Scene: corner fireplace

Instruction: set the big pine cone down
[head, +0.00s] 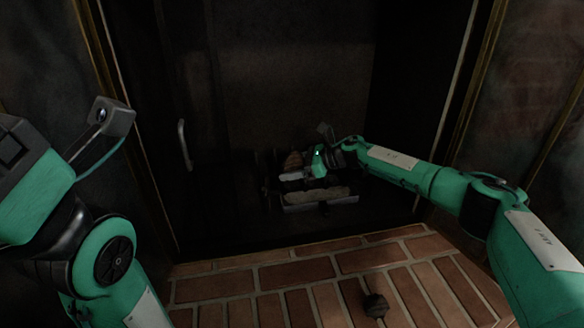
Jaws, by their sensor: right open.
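A brown, cone-shaped thing (293,161), which looks like the big pine cone, sits on the log grate (330,197) inside the dark fireplace. My right gripper (308,164) is open just to the right of it, low over the grate. At this size I cannot tell whether the fingers touch it. A smaller dark pine cone (375,305) lies on the brick hearth in front. My left arm is at the left edge; its fingers are out of view.
The grate holds pale logs (318,194). The firebox around it is very dark. A metal handle (184,145) stands at the left of the opening. The brick hearth (270,285) is mostly clear. Gold-edged frame strips border both sides.

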